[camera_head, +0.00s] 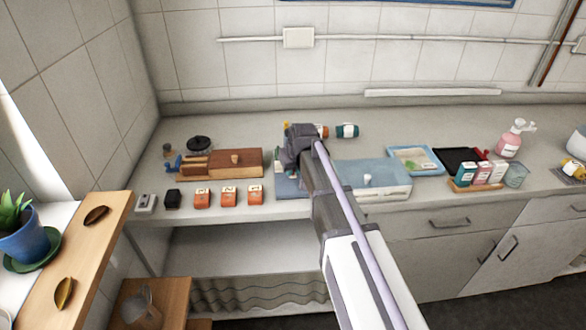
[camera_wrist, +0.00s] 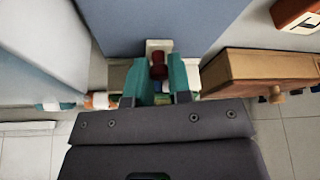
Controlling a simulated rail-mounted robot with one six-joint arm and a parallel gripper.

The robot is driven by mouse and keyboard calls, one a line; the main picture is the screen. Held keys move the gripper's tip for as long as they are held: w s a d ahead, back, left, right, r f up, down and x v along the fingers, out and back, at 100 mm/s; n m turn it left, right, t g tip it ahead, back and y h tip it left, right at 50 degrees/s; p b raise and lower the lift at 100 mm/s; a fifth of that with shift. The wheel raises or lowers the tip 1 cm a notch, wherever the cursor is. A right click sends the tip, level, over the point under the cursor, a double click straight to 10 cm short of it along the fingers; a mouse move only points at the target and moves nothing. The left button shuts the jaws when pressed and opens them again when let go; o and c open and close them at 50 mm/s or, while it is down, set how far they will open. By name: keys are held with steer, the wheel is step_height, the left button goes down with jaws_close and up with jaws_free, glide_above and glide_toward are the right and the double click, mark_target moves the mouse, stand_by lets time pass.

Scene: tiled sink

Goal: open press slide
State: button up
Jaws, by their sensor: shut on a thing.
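My gripper (camera_wrist: 158,84) has its teal fingers shut on a small dark red knob (camera_wrist: 158,68) in the wrist view. The knob stands in front of a pale bracket (camera_wrist: 159,46) at the edge of a flat blue-grey panel (camera_wrist: 160,18), which I take to be part of the press. In the head view my gripper (camera_head: 302,158) is low over the counter, between a wooden box and a blue-topped box. A bit of the blue-grey panel (camera_head: 288,187) shows there below it. My gripper and arm hide the knob and most of the press.
The wooden box (camera_head: 238,164) with a knob stands close on the left. The blue-topped box (camera_head: 375,175) stands close on the right. Small orange boxes (camera_head: 228,196) line the front edge. Coloured jars (camera_head: 347,130) stand behind. A tray (camera_head: 415,160) lies further right.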

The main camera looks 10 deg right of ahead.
mark_target(294, 191)
jaws_close()
steer(key=s, duration=0.5)
steer(key=s+a, duration=0.1)
steer(key=s, duration=0.2)
steer(key=shift+s, duration=0.2)
steer(key=o, duration=0.7)
jaws_free()
steer(key=shift+c, duration=0.2)
steer(key=shift+r, duration=0.1)
